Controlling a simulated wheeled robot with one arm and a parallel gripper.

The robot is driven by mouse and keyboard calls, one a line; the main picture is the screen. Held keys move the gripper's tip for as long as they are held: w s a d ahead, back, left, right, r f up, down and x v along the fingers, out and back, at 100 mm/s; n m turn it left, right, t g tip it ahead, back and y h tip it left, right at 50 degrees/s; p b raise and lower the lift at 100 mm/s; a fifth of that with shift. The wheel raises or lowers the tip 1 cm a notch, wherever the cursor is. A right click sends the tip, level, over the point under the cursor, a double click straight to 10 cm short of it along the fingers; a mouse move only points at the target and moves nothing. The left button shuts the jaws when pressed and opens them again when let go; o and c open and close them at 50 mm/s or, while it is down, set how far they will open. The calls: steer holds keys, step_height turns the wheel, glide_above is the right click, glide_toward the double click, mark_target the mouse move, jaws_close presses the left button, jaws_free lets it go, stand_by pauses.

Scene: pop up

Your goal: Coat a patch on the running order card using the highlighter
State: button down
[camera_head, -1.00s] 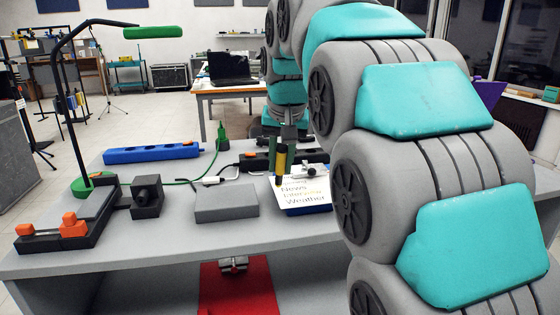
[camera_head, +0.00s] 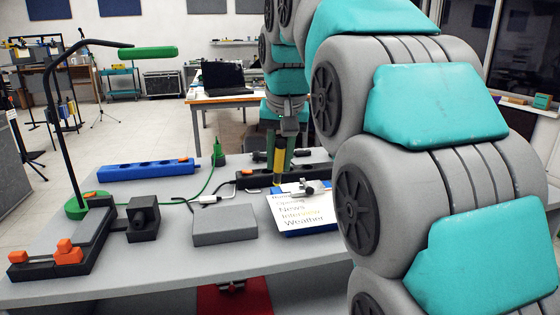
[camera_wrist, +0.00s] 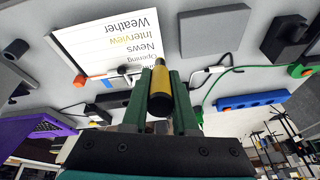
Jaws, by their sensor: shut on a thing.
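My gripper (camera_wrist: 165,118) has green fingers and is shut on the highlighter (camera_wrist: 160,85), a yellow barrel with dark ends. Both also show in the head view, the gripper (camera_head: 278,158) above the table behind the card's top edge. The running order card (camera_wrist: 112,48) is white with printed lines and lies on a blue board, also seen in the head view (camera_head: 303,220). Part of the word "Interview" looks yellow. The highlighter appears raised off the card; its exact height cannot be told. My arm hides the card's right side in the head view.
A grey block (camera_head: 224,224) lies left of the card. A blue power strip (camera_head: 148,170), a black box (camera_head: 143,218) and a lamp with a green head (camera_head: 148,53) stand further left. A metal clip (camera_head: 305,188) sits at the card's top. A green cable crosses the table.

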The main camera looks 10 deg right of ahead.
steer(key=shift+f, duration=0.1)
stand_by(0.4)
steer(key=shift+f, duration=0.35)
